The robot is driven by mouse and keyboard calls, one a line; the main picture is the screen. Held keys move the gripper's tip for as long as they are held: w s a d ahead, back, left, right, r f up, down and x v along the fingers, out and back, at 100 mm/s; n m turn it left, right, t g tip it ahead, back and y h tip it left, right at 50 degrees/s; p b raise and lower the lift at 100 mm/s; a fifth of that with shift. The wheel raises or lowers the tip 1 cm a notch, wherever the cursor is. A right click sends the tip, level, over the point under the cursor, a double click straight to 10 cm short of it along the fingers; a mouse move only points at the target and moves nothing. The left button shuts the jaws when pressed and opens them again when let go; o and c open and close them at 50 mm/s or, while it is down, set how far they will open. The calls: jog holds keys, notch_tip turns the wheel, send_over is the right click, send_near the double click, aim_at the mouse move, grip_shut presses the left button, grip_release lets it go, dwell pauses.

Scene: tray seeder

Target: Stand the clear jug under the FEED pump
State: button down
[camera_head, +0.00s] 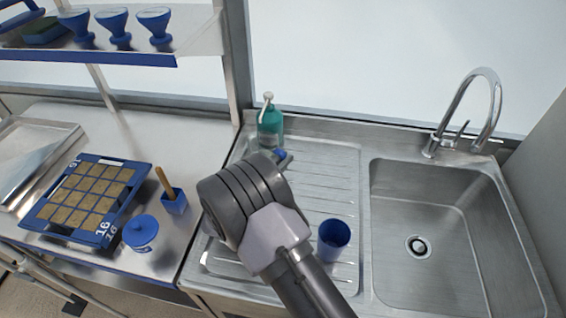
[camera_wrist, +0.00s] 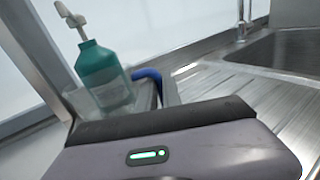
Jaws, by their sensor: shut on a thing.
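The clear jug (camera_wrist: 82,102) shows faintly in the wrist view as see-through walls in front of the teal pump bottle (camera_wrist: 104,72). A blue part, seemingly its handle (camera_wrist: 147,74), is at my gripper (camera_wrist: 164,92), which is shut on it. The teal bottle has a white pump head and stands upright at the back left of the drainboard in the head view (camera_head: 270,128); no FEED wording is readable. In the head view my arm hides most of my gripper and the jug. I cannot tell whether the jug touches the drainboard or stands under the spout.
A blue cup (camera_head: 334,238) stands on the ribbed drainboard (camera_head: 335,165), left of the sink basin (camera_head: 400,190) and tap (camera_head: 487,105). On the left bench are a seed tray (camera_head: 148,180), a lidded blue pot (camera_head: 141,232) and a blue holder (camera_head: 174,201). A shelf (camera_head: 120,57) hangs above.

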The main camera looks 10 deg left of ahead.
jog(key=shift+r, duration=0.1)
jog(key=c, duration=1.5)
grip_release()
jog(key=shift+f, duration=0.2)
jog(key=shift+r, duration=0.1)
